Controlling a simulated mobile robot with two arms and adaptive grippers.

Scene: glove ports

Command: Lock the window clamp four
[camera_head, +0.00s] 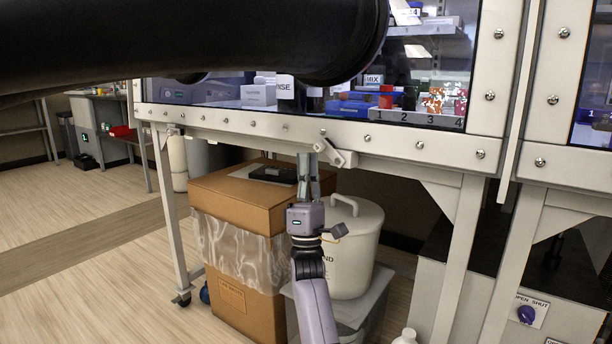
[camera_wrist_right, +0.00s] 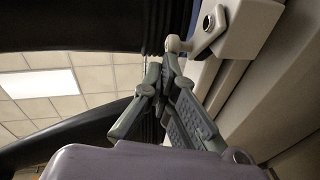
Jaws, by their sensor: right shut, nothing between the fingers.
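A pale window clamp (camera_head: 336,153) sits on the lower rail of the cabinet window frame, its lever angled. In the right wrist view the clamp (camera_wrist_right: 215,28) shows a round pivot and a rounded lever end (camera_wrist_right: 178,45). My right gripper (camera_head: 307,158) points up from below, just left of the clamp. It is shut and empty. In the right wrist view its fingertips (camera_wrist_right: 163,72) are just below the lever end; I cannot tell whether they touch it. No number shows on the clamp. My left gripper is not in view.
A large black tube (camera_head: 190,35) covers the upper left. Below the window frame (camera_head: 420,143) stand a cardboard box (camera_head: 235,200) with a liner and a lidded white bin (camera_head: 352,245). Bottles and boxes are behind the glass. The floor at left is clear.

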